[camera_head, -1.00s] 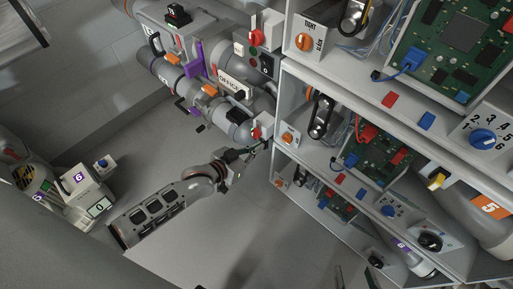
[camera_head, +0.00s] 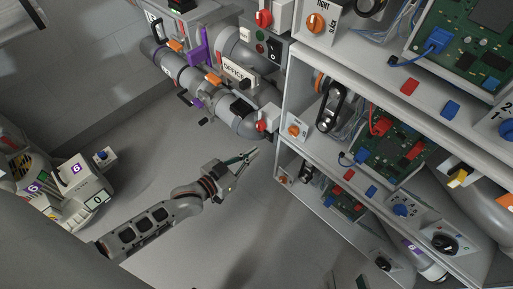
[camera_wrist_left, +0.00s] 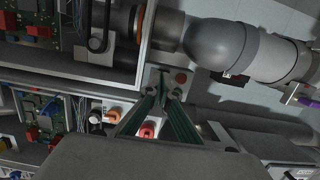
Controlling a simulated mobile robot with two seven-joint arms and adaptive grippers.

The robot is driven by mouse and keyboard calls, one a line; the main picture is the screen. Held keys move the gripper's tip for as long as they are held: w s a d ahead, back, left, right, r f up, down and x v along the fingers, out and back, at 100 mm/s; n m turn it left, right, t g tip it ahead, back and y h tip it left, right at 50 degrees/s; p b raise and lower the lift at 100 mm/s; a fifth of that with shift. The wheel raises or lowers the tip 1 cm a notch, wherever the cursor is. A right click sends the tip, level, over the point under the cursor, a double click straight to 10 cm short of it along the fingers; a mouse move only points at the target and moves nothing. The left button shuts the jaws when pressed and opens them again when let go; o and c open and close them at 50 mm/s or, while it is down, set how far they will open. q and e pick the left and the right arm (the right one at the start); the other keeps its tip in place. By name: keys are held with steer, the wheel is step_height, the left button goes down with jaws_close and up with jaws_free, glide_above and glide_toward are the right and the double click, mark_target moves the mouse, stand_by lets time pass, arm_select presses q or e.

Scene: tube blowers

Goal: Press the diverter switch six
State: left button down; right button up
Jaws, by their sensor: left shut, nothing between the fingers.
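I cannot tell for sure which part is the diverter switch. My left gripper (camera_head: 250,155) is shut and empty in mid-air, well to the right of that box and below the pipes. A small dark piece at the bottom edge may be my right gripper (camera_head: 362,281), mostly cut off.
Shelves (camera_head: 350,150) with circuit boards, knobs and cables fill the right side. Grey pipes with a purple lever (camera_head: 200,46), an OFFICE label (camera_head: 234,70) and a red knob (camera_head: 263,126) run above my left gripper. Open floor (camera_head: 230,215) lies below it.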

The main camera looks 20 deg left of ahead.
arm_select(q)
steer(key=f+p+v, duration=0.1)
steer(key=v, duration=0.8)
steer(key=shift+f, duration=0.4)
arm_select(e)
steer(key=shift+d+f+n+h, duration=0.2)
steer(key=shift+d+n, duration=0.15)
steer(key=shift+d, duration=0.2)
steer(key=shift+d+f+n+h, duration=0.15)
steer(key=shift+d+n, duration=0.2)
steer(key=shift+d, duration=0.2)
arm_select(q)
steer(key=shift+a, duration=0.1)
arm_select(e)
steer(key=shift+w+r, duration=0.15)
steer(key=shift+r, duration=0.05)
